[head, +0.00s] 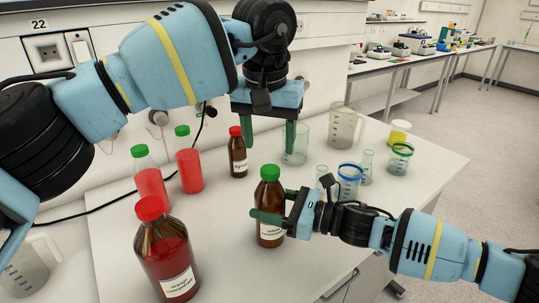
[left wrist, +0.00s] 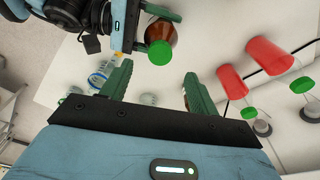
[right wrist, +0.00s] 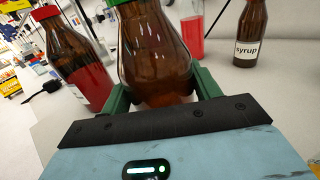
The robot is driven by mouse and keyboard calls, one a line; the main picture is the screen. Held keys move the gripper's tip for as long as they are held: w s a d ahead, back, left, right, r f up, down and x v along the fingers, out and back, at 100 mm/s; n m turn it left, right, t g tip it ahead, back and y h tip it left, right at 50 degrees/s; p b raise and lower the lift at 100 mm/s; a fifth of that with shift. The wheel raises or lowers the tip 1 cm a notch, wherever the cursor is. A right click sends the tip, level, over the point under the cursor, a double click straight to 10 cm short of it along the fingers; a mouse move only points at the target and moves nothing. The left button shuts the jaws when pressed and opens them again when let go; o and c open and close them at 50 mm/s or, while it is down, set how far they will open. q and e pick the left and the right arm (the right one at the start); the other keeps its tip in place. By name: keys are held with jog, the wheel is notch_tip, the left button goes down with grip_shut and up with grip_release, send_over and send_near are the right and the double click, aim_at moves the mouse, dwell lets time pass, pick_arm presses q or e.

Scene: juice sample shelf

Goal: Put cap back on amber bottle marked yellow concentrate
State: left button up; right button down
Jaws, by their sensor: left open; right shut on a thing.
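An amber bottle (head: 270,203) with a pale label stands upright at the front of the white table; the label's small print is hard to read, its second line looking like "concentrate". A green cap (head: 270,172) sits on its neck; whether it is tightened cannot be told. My right gripper (head: 268,216) is shut around the bottle's body, which also fills the right wrist view (right wrist: 155,60). My left gripper (head: 268,143) is open and empty, pointing down above and behind the cap. In the left wrist view the green cap (left wrist: 160,52) shows beyond the fingertips, apart from them.
A red-capped orange concentrate bottle (head: 166,255) stands left of the held bottle. A small red-capped syrup bottle (head: 238,156) and two green-capped red juice bottles (head: 189,169) stand behind. Beakers and a jug (head: 342,124) stand at the right. The table front is partly clear.

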pick_arm(q)
notch_tip(320, 180, up, 6)
jog(key=shift+s, duration=0.4)
jog(key=shift+a, duration=0.1)
pick_arm(e)
jog(key=shift+c, duration=1.3)
grip_release()
jog(key=shift+d, duration=0.1)
pick_arm(q)
jog(key=shift+w+f+b, duration=0.2)
jog(key=shift+f+b, duration=0.1)
jog(key=shift+f, duration=0.4)
pick_arm(e)
jog(key=v, duration=0.7)
jog(key=shift+s+d, duration=0.15)
jog(key=shift+d, duration=0.15)
